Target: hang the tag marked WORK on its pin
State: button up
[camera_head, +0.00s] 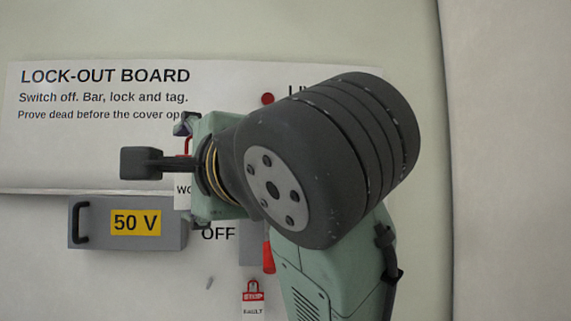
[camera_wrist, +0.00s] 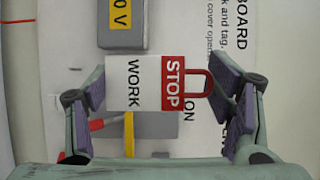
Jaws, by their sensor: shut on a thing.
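The WORK tag (camera_wrist: 146,84) is a white card with a red STOP band and a red loop. In the wrist view it lies sideways between the pads of my gripper (camera_wrist: 158,92), loop at the right pad and lower edge at the left pad. My gripper is shut on it. In the head view my gripper (camera_head: 188,170) is in front of the board; only the edge of the WORK tag (camera_head: 182,194) shows beside it. A small grey peg-like thing (camera_head: 210,283) is on the panel lower down; I cannot tell for sure that it is a pin.
A tag marked FAULT (camera_head: 253,299) hangs at the bottom. A grey 50 V box (camera_head: 90,232) with a black handle is at left. A switch with a red handle (camera_head: 268,257) is partly behind my arm. The lock-out board (camera_head: 60,150) is behind, with a red lamp (camera_head: 267,98).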

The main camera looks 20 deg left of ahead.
jog(key=shift+w+a+p, duration=2.25)
jog(key=shift+w+a, duration=0.45)
jog(key=shift+w, duration=2.9)
jog(key=shift+w+a+p, duration=2.25)
jog(key=shift+w+a, duration=0.45)
jog(key=shift+w, duration=2.9)
jog(key=s+d+b, duration=0.1)
jog(key=s+d, duration=0.2)
jog(key=s, duration=0.5)
jog(key=shift+d+r+b, duration=0.35)
jog(key=shift+d, duration=0.05)
